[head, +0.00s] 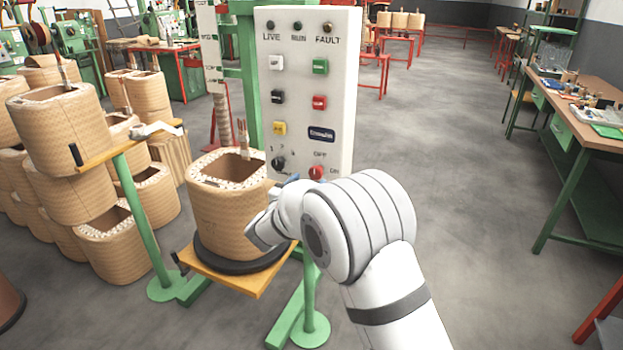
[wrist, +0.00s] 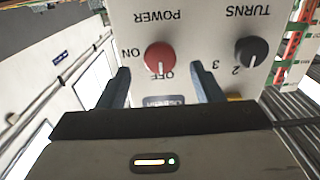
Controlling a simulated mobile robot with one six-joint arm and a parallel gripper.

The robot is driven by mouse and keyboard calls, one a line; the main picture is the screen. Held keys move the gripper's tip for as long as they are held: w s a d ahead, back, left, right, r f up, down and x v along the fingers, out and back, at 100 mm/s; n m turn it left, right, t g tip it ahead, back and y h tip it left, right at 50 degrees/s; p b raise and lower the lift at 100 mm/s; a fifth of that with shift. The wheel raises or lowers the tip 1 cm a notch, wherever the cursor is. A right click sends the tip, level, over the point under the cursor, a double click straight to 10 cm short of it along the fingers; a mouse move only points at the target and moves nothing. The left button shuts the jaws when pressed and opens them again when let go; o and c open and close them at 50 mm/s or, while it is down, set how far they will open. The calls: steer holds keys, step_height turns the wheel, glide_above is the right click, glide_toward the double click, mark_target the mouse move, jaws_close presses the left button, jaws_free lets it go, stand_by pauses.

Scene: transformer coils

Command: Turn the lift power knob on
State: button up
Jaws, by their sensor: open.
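The red power knob (head: 317,172) is at the lower right of the white control panel (head: 340,90) in the head view. The wrist view shows the panel upside down, with the red knob (wrist: 159,55) between ON and OFF labels under POWER. A faint light mark on the knob seems to lie on its OFF side. My gripper (wrist: 161,68) is open, its two dark blue fingers to either side of the knob, apart from it. In the head view my gripper (head: 288,182) is low in front of the panel, partly hidden by my arm.
A black turns knob (wrist: 251,51) sits beside the red one. Several push buttons, such as a green one (head: 320,66), are higher up. A wound coil (head: 232,205) stands on a small wooden platform (head: 240,283) close to my gripper.

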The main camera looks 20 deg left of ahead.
mark_target(315, 175)
steer(key=shift+w+d, duration=0.15)
steer(key=shift+w, duration=1.6)
steer(key=c, duration=1)
